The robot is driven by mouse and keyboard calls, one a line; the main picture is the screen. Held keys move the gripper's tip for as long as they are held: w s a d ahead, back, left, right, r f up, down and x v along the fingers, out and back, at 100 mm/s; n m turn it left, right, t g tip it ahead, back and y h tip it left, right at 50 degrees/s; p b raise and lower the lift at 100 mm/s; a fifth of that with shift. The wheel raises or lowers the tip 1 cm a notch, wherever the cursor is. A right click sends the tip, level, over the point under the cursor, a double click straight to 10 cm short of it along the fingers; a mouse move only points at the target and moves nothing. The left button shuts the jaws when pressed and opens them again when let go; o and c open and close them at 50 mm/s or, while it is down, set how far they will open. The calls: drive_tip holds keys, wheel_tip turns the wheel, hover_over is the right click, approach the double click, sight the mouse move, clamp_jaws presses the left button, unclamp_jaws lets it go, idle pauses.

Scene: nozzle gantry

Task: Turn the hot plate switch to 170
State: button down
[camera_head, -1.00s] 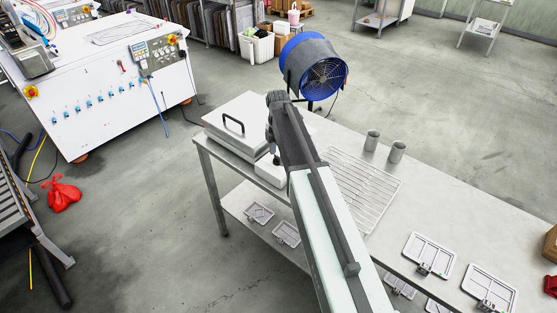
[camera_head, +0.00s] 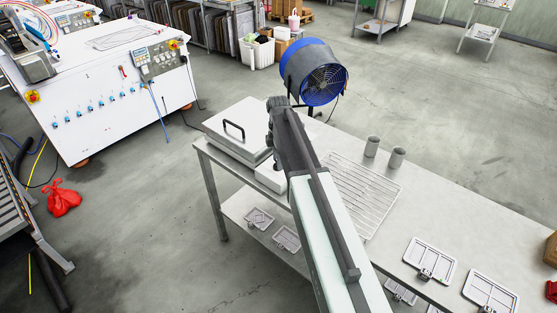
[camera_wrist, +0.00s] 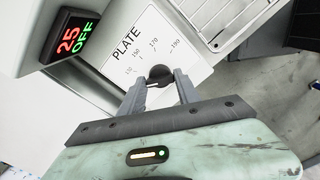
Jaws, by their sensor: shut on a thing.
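In the wrist view the round black switch knob (camera_wrist: 160,74) sits on a white panel (camera_wrist: 133,72) marked PLATE, with a printed dial reading 150, 170 and 190. The fingers of my gripper (camera_wrist: 160,79) stand on either side of the knob and are shut on it. The knob's pointer is not clear, so I cannot tell its setting. In the head view the hot plate (camera_head: 235,125), a white box with a dark-handled lid, stands at the table's left end. My arm hides the knob there.
The grey table (camera_head: 420,190) bears a wire rack (camera_head: 362,190), two grey cups (camera_head: 372,146) and framed trays (camera_head: 430,260). A blue fan (camera_head: 314,73) stands behind it. More trays lie on the lower shelf (camera_head: 238,200). Open floor lies left of the table.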

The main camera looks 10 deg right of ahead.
drive_tip(key=m, duration=0.4)
drive_tip(key=shift+m, duration=0.3)
drive_tip(key=m, duration=0.4)
drive_tip(key=shift+m, duration=0.3)
drive_tip(key=m, duration=0.4)
drive_tip(key=shift+a+m, duration=0.1)
drive_tip(key=shift+m, duration=2.3)
drive_tip(key=c, duration=0.9)
unclamp_jaws()
drive_tip(key=shift+o, duration=0.2)
drive_tip(key=shift+r, duration=0.1)
